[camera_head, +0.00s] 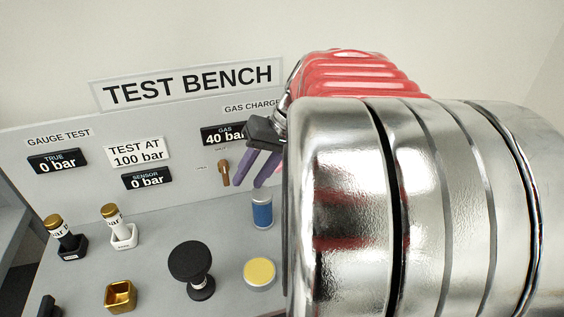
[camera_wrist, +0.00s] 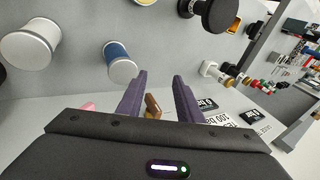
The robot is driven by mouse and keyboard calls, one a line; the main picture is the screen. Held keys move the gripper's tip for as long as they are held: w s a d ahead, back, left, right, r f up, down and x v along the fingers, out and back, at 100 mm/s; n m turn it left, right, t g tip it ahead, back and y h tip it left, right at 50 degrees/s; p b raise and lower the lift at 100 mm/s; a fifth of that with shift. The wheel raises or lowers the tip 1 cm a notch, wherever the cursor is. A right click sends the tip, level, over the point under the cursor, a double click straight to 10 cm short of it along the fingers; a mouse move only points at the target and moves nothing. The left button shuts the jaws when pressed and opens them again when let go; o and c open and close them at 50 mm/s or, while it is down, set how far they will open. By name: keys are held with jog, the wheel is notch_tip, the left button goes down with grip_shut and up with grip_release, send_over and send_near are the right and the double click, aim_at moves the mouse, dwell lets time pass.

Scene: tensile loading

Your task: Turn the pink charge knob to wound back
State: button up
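The pink knob shows only as a small pink patch (camera_wrist: 89,106) at the left edge of my gripper's body in the wrist view. A sliver of pink (camera_head: 279,169) also shows beside my fingers in the head view. Most of the knob is hidden, so its setting cannot be read. My gripper (camera_head: 249,186) has two purple fingers, held apart with nothing gripped, in front of the bench panel. In the wrist view the fingers (camera_wrist: 159,76) have a brown handle (camera_wrist: 152,106) showing between them, beyond the gripper. That handle (camera_head: 225,172) sits below the gas display, left of my fingers.
The gas display (camera_head: 223,134) reads 40 bar. A blue cylinder (camera_head: 262,211) stands below my fingers, with a yellow-topped disc (camera_head: 259,272) and a black knob (camera_head: 190,262) in front. Two gauges (camera_head: 119,229) stand at left. My arm hides the panel's right side.

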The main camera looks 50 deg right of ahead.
jog(key=s+a+n+h, duration=0.2)
jog(key=s+a, duration=0.1)
jog(key=a, duration=0.6)
jog(key=s+a+f+n+t+h, duration=0.1)
jog(key=s+a+n+h, duration=0.1)
jog(key=a, duration=0.8)
jog(key=shift+s+n+t, duration=0.3)
jog(key=shift+s+n, duration=0.2)
jog(key=shift+s, duration=0.75)
jog(key=shift+a+f, duration=0.1)
jog(key=shift+c, duration=0.2)
